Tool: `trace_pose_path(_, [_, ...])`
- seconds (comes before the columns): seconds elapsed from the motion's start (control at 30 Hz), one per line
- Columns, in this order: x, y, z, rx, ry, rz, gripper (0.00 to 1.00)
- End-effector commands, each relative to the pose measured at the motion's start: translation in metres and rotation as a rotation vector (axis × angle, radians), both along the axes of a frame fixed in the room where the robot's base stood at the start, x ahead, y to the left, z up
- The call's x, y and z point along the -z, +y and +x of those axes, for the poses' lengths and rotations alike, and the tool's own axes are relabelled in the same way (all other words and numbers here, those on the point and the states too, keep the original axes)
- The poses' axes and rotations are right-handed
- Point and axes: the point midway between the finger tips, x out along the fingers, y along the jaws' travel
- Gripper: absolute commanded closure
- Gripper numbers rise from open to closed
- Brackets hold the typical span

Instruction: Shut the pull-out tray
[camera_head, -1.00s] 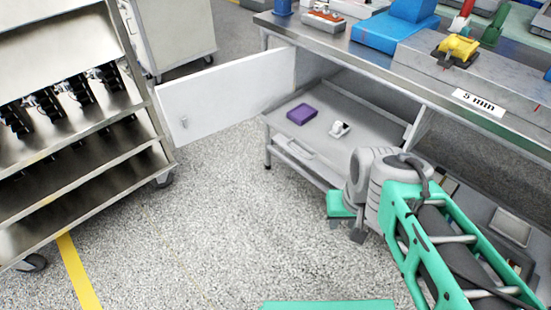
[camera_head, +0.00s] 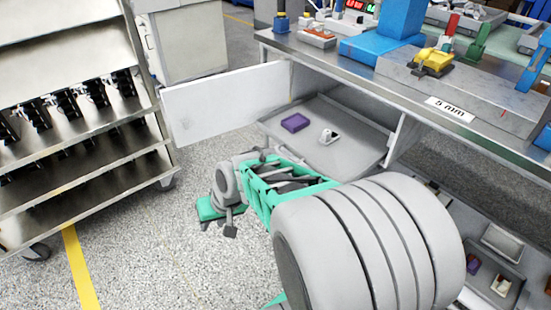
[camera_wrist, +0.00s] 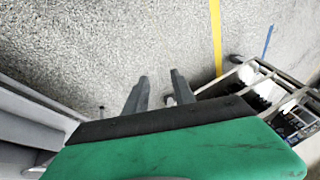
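The grey pull-out tray (camera_head: 355,152) sticks out of the cabinet under the workbench in the head view. A purple block (camera_head: 295,122) and a small white part (camera_head: 327,136) lie on it. My arm hides part of its front edge, and its handle does not show. My gripper (camera_head: 230,231) is low over the floor, in front and to the left of the tray, apart from it. In the wrist view my gripper (camera_wrist: 160,78) has its two fingers apart with nothing between them, over the floor.
An open white cabinet door (camera_head: 225,103) stands out left of the tray. A metal rack (camera_head: 85,170) on wheels stands further left. The workbench top (camera_head: 395,75) carries several devices. Another opening with a bin (camera_head: 500,243) lies at lower right. The floor between rack and tray is clear.

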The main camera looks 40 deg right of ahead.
Motion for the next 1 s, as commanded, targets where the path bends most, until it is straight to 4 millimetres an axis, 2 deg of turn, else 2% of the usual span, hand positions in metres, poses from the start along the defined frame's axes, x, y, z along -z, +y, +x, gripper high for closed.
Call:
trace_pose_path(0.03, [0.023, -0.021, 0.023, 0.118, -0.055, 0.115, 0.69])
trace_pose_path(0.07, [0.03, -0.032, 0.039, 0.197, -0.112, 0.197, 0.69])
trace_pose_path(0.1, [0.035, -0.053, 0.058, 0.313, -0.196, 0.31, 0.69])
trace_pose_path(0.17, [0.038, -0.094, 0.079, 0.512, -0.336, 0.483, 0.69])
trace_pose_path(0.2, [0.036, -0.127, 0.086, 0.65, -0.437, 0.593, 0.69])
trace_pose_path(0.27, [0.032, -0.18, 0.084, 0.855, -0.586, 0.742, 0.69])
trace_pose_path(0.3, [0.029, -0.215, 0.076, 0.98, -0.68, 0.825, 0.69])
trace_pose_path(0.4, [0.026, -0.28, 0.045, 1.215, -0.865, 0.972, 0.69])
trace_pose_path(0.43, [0.025, -0.292, 0.038, 1.258, -0.903, 0.999, 0.69])
trace_pose_path(0.5, [0.024, -0.309, 0.027, 1.317, -0.955, 1.034, 0.69])
trace_pose_path(0.57, [0.024, -0.315, 0.027, 1.334, -0.972, 1.045, 0.69])
trace_pose_path(0.9, [0.029, -0.334, 0.084, 1.327, -0.97, 1.043, 0.69])
trace_pose_path(1.0, [0.029, -0.338, 0.094, 1.329, -0.972, 1.042, 0.69])
